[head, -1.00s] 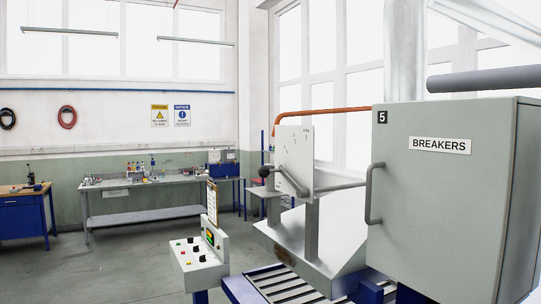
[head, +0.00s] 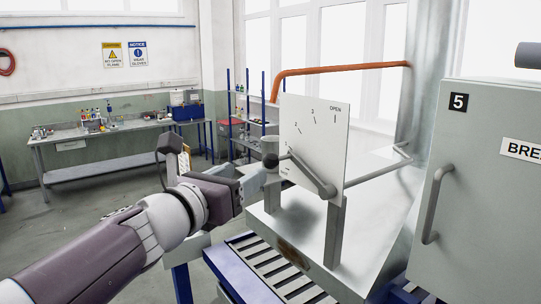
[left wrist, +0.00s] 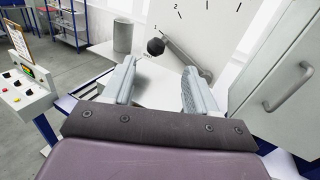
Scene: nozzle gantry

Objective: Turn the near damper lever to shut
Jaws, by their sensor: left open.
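The damper lever (head: 312,174) is a grey bar with a dark round knob (head: 270,160), in front of a white dial plate (head: 312,125) marked with numbers and OPEN. The bar slopes up and left to the knob. My left gripper (head: 262,175) is at the knob, its fingers partly overlapping it in the head view. In the left wrist view, the knob (left wrist: 156,46) shows beyond and between the open fingertips (left wrist: 160,68), with the lever bar (left wrist: 188,64) running down to the right. The fingers are not closed on it. My right gripper is out of view.
A grey breaker cabinet (head: 490,210) with a handle stands at the right. A metal duct and an orange pipe (head: 340,69) are behind the plate. A roller conveyor (head: 275,275) lies below. A control panel (left wrist: 22,82) is at the left in the wrist view.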

